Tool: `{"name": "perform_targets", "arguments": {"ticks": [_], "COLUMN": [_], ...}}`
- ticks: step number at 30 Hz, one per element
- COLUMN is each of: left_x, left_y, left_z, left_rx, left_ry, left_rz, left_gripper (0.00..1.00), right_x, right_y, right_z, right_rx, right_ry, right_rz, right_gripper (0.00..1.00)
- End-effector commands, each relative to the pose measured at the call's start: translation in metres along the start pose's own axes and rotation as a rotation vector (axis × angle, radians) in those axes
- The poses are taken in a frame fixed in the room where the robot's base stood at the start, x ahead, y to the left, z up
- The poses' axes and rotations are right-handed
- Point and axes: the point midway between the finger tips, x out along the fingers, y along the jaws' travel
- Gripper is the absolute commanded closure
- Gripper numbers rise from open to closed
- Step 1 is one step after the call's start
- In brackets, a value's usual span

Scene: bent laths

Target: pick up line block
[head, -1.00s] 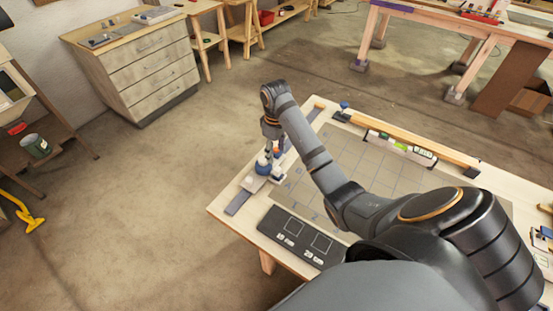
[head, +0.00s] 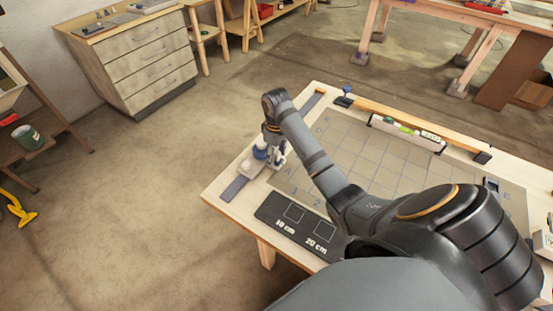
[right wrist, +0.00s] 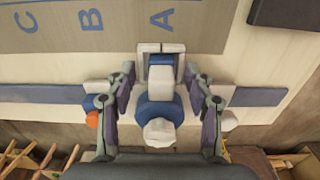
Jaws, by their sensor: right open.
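My right gripper (right wrist: 159,78) is open, with its two fingers on either side of a white and blue block (right wrist: 160,112) in the right wrist view. I take this block for the line block. It has a rounded blue part and a white knob, and a gap shows between it and each finger. In the head view my right gripper (head: 274,152) is low over the table's left edge, and the blue part (head: 260,152) shows beside it. The gripper partly hides the block there. My left gripper is not in view.
A blue-grey strip (right wrist: 262,97) runs along the table edge under the block.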

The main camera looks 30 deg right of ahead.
Motion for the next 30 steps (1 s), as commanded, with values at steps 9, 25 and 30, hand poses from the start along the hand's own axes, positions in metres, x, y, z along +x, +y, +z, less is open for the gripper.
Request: {"name": "perform_targets", "arguments": {"ticks": [9, 25, 30], "left_x": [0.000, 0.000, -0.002], "left_y": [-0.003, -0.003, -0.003], "left_z": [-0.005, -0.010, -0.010], "left_rx": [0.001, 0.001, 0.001], "left_ry": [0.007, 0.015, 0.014], "left_rz": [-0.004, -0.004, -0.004], "left_gripper": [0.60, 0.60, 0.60], "right_x": [-0.001, -0.003, -0.023], "right_y": [0.000, 0.000, 0.001], "right_z": [0.000, 0.000, -0.001], "right_rx": [0.000, 0.000, 0.000], "right_ry": [0.000, 0.000, 0.002], "right_rz": [0.000, 0.001, 0.003], "right_gripper": [0.73, 1.00, 1.00]}}
